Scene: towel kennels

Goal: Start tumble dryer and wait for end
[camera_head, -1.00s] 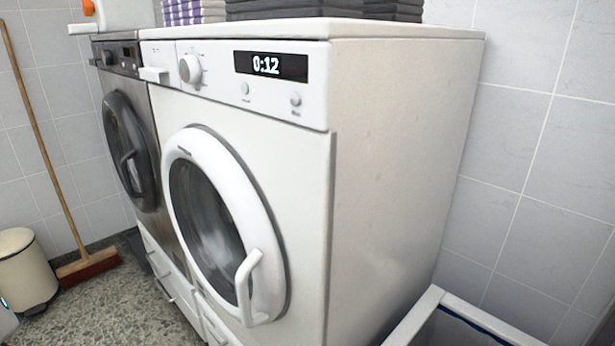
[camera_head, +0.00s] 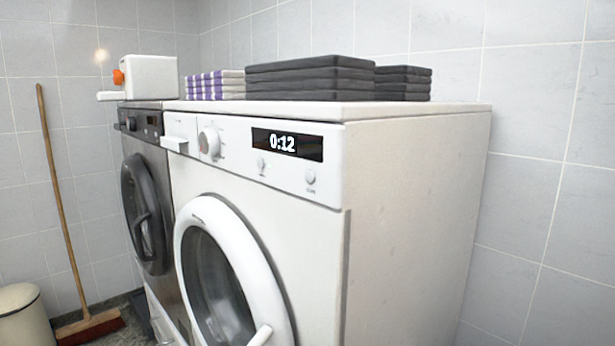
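The white machine (camera_head: 400,200) stands in front of me with its round door (camera_head: 190,250) shut. Its display (camera_head: 287,144) reads 0:12. A round dial (camera_head: 209,142) and two small buttons, one of them at the right (camera_head: 310,176), sit on its panel. Some pale stuff shows dimly behind the door glass. A dark grey machine (camera_head: 150,190) stands at its left, also with its door shut. I cannot tell from labels which of the two is the dryer. My gripper is not in view.
Folded dark towels (camera_head: 310,77) and striped purple-white towels (camera_head: 215,86) are stacked on the white machine. A white box with an orange knob (camera_head: 150,77) sits on the grey machine. A broom (camera_head: 65,220) leans on the wall beside a cream bin (camera_head: 22,318).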

